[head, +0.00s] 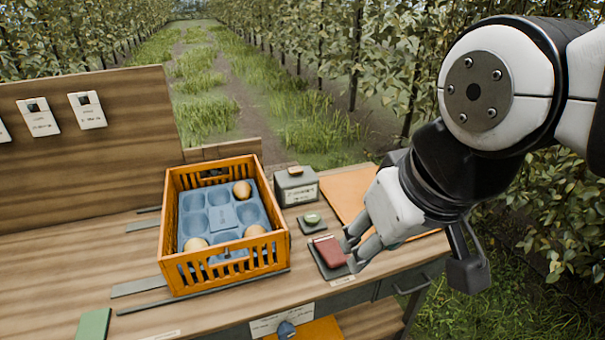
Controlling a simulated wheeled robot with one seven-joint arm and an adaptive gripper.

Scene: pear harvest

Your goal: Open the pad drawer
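A grey drawer front with a bar handle (412,289) sits under the right end of the bench and looks closed. A blue knob (286,328) with a pale label plate (268,324) is at the bench's front edge, lower centre. I cannot read which of these is marked as the pad drawer.
An orange crate (226,273) with a blue moulded tray and 3 pears stands mid-bench. A wooden back panel (110,110) rises at left. Grass is open right of the bench.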

